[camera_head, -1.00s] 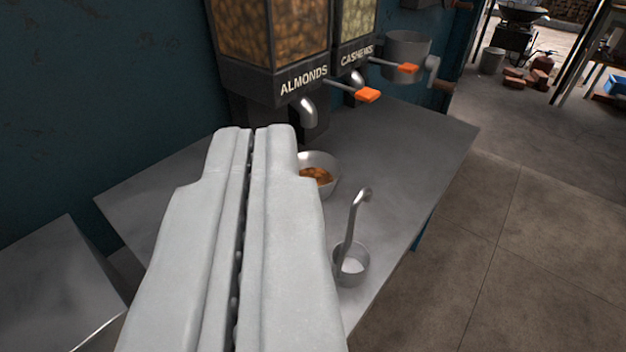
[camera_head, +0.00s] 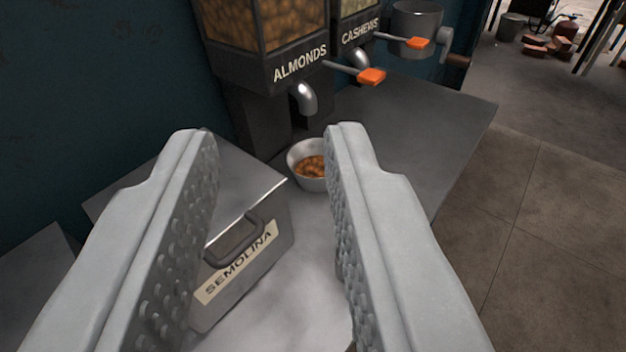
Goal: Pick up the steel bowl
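The steel bowl (camera_head: 297,172) stands upright on the metal table below the almond dispenser's spout and holds brown almonds. Its right edge is partly hidden behind my gripper's right finger. My gripper (camera_head: 270,135) is wide open and empty, with its two grey fingers spread. In the picture, the bowl lies between the fingertips, close to the right one, and beyond them. I see no contact between bowl and fingers.
A steel box labelled SEMOLINA (camera_head: 265,225) stands on the table between the fingers. The almond dispenser (camera_head: 290,70) with its orange lever (camera_head: 371,76) rises behind the bowl. The table (camera_head: 425,130) is bare to the right.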

